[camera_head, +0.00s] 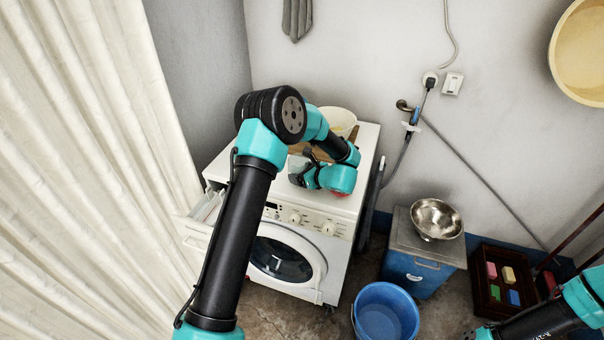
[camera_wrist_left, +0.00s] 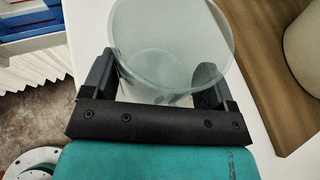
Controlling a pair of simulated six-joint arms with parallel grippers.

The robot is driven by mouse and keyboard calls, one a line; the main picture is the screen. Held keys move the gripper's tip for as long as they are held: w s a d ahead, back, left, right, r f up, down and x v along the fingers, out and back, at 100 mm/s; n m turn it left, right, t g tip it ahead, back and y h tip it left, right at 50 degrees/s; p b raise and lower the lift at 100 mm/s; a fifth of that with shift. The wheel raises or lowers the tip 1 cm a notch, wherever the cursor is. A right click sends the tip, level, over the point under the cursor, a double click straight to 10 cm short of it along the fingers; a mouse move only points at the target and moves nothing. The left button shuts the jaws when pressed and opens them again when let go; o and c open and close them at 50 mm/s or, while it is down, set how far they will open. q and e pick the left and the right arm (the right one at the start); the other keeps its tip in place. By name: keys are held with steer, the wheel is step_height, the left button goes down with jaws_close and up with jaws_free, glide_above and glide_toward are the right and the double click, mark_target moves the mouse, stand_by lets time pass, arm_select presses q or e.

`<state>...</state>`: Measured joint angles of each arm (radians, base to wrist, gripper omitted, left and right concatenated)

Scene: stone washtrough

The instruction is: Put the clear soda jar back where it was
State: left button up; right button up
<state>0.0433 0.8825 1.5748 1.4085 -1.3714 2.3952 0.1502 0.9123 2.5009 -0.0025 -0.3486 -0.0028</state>
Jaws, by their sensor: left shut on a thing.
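The clear soda jar (camera_wrist_left: 170,45) is between the two fingers of my left gripper (camera_wrist_left: 158,82) in the left wrist view, with its round mouth facing the camera. The gripper is shut on it. In the head view my left gripper (camera_head: 301,174) is over the white top of the washing machine (camera_head: 366,150), in front of a wooden board (camera_head: 325,147). The jar is small and mostly hidden there by my arm. I cannot tell whether its base touches the machine top. My right gripper is outside the head view; only part of its arm shows at the lower right.
A pale bowl (camera_head: 338,119) stands on the board behind my left wrist. An open drawer (camera_head: 204,207) juts from the machine's left front. A blue bucket (camera_head: 386,311), a blue box with a grey lid (camera_head: 412,270) and a metal bowl (camera_head: 436,218) are at the right.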

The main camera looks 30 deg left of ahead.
arm_select(q)
steer(key=shift+f, duration=0.2)
steer(key=o, duration=0.9)
steer(key=shift+o, duration=0.2)
steer(key=shift+r, duration=0.1)
steer(key=shift+d+r, duration=0.1)
steer(key=v, duration=1.1)
steer(key=shift+s+d+r, duration=0.1)
steer(key=shift+d+r, duration=0.05)
steer(key=shift+d, duration=0.25)
